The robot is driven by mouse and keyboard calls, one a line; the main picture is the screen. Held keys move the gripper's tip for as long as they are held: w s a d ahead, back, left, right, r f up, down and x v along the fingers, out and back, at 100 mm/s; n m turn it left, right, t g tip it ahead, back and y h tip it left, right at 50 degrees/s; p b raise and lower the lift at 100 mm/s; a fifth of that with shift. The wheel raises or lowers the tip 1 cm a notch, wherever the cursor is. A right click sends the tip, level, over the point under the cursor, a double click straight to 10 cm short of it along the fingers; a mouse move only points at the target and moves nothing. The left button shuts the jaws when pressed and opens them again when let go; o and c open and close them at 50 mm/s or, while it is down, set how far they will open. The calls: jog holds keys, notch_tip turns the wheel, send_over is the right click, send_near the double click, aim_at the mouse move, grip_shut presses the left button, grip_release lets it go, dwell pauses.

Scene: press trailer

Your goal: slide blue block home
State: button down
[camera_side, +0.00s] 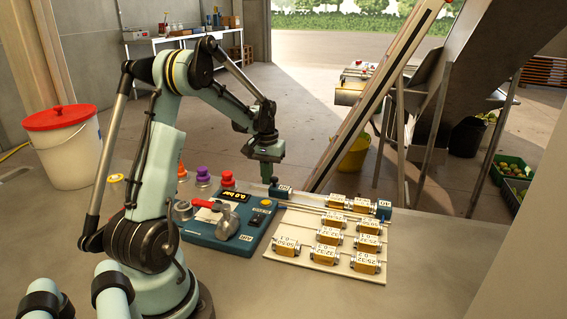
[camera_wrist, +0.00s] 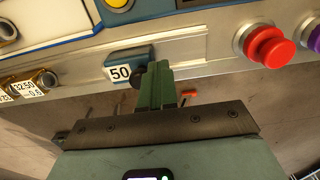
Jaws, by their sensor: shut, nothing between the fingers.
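A small blue block (camera_side: 282,191) with a white label and a dark round knob sits at the left end of a rail behind the white board. In the wrist view the blue block (camera_wrist: 128,67) reads "50", and my green fingers lie right beside its knob. I cannot tell whether they touch it. My gripper (camera_side: 267,179) points down just behind the block in the side view; its fingers (camera_wrist: 156,84) are closed together and hold nothing. A second blue block (camera_side: 384,209) with a label stands at the right end of the rail.
Several brass-coloured labelled blocks (camera_side: 329,236) sit in rows on the white board (camera_side: 290,251). A blue control box (camera_side: 212,237) with a lit display and red lever stands left. Red (camera_side: 228,174) and purple (camera_side: 203,176) knobs stand behind it. The bench front is clear.

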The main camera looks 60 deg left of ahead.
jog(key=shift+w+d, duration=3.7)
jog(key=shift+s, duration=0.1)
jog(key=shift+a, duration=0.15)
jog(key=shift+s+a, duration=0.15)
jog(key=shift+s, duration=0.05)
jog(key=shift+r, duration=0.15)
notch_tip(320, 180, up, 9)
